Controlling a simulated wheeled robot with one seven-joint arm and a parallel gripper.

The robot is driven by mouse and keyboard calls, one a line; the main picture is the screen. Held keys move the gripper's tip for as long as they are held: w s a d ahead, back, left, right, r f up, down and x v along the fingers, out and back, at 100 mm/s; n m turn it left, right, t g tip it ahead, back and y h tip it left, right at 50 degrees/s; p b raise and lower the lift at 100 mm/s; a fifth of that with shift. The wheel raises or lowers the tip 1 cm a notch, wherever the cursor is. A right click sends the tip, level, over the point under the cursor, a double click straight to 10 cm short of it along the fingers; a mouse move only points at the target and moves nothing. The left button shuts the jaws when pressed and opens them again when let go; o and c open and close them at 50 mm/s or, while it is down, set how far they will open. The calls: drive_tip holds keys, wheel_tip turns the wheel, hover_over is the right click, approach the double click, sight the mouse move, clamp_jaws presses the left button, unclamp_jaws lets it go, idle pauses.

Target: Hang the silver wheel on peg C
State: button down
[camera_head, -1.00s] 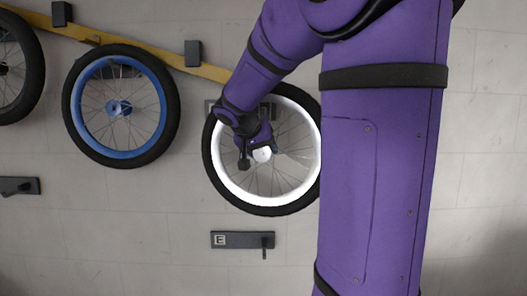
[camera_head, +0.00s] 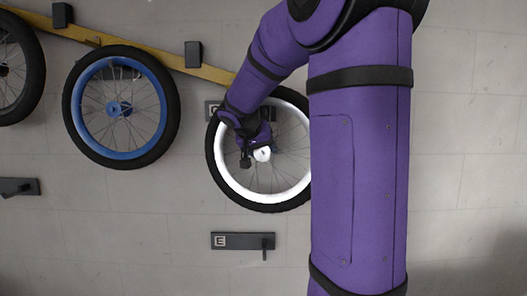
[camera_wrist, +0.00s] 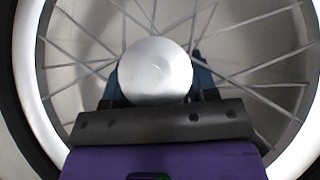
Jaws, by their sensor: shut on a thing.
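The silver wheel (camera_head: 231,184) has a bright rim and a black tyre, and it faces me in front of the wall. My gripper (camera_head: 257,149) is shut on its hub; the round silver hub end (camera_wrist: 155,70) shows between the fingers in the wrist view. Behind the wheel's upper part is a dark wall plate (camera_head: 213,108) with a letter that looks like C, partly covered by wheel and arm. Its peg is hidden, so I cannot tell whether the hub touches it.
A blue-rimmed wheel (camera_head: 77,111) hangs to the left, and another wheel (camera_head: 36,82) is at the far left. Plate E (camera_head: 233,241) with its peg is just below the silver wheel. A yellow bar (camera_head: 218,74) slopes across above.

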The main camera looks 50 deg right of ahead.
drive_tip(key=shift+w+d, duration=0.5)
drive_tip(key=shift+d, duration=0.1)
drive_tip(key=shift+w+d+f, duration=0.2)
drive_tip(key=shift+f, duration=0.2)
drive_tip(key=shift+w+d+f, duration=0.15)
drive_tip(key=shift+d+f, duration=0.05)
drive_tip(key=shift+f, duration=0.2)
drive_tip(key=shift+c, duration=1.7)
unclamp_jaws()
drive_tip(key=shift+f, duration=0.1)
drive_tip(key=shift+a, duration=0.1)
